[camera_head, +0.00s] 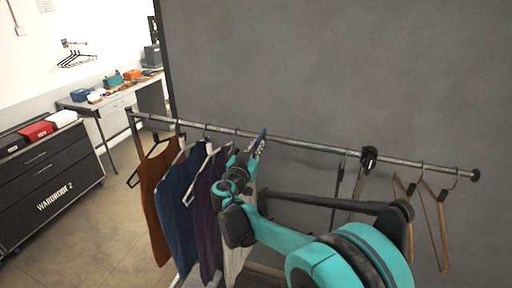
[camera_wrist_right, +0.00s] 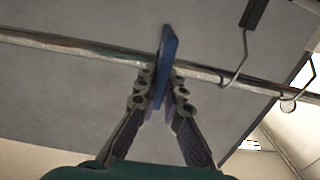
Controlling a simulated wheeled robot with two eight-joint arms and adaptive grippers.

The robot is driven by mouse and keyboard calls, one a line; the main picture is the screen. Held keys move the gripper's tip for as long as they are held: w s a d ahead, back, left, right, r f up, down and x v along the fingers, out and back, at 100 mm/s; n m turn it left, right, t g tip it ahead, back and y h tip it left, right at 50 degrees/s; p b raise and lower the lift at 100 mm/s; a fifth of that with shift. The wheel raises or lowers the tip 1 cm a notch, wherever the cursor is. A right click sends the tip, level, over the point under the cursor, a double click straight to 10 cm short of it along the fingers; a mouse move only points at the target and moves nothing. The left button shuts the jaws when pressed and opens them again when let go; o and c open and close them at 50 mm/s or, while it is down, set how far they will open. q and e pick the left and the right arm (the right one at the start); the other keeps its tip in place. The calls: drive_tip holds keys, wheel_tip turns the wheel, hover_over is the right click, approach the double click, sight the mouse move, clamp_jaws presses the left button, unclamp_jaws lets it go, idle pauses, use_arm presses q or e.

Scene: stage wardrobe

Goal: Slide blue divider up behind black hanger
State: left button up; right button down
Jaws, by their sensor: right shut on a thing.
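The blue divider (camera_head: 260,142) is on the clothes rail (camera_head: 310,146), just right of the hanging garments. It also shows in the right wrist view (camera_wrist_right: 168,52), upright against the rail. My right gripper (camera_head: 249,160) is shut on the divider, with a fingertip on each side of it in the wrist view (camera_wrist_right: 160,92). A dark hanger (camera_head: 340,178) hangs farther right on the rail, apart from the divider. In the wrist view a hook with a black block (camera_wrist_right: 253,14) shows right of the divider. My left gripper is not in view.
Orange, blue and purple garments (camera_head: 172,205) hang left of my gripper. A black piece (camera_head: 369,157) sits on the rail farther right, then wooden hangers (camera_head: 440,230) near its end. The rail between divider and dark hanger looks clear. A grey wall is behind.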

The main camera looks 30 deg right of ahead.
drive_tip(key=s+d, duration=0.5)
drive_tip(key=s, duration=0.1)
drive_tip(key=s+d+p, duration=0.1)
drive_tip(key=s+d, duration=0.4)
drive_tip(key=s, duration=0.1)
drive_tip(key=s+d, duration=0.5)
drive_tip(key=s, duration=0.1)
drive_tip(key=shift+d, duration=0.2)
drive_tip(key=c, duration=1.6)
unclamp_jaws()
drive_tip(key=shift+c, duration=0.2)
drive_tip(key=v, duration=1.2)
drive_tip(key=shift+a, duration=0.1)
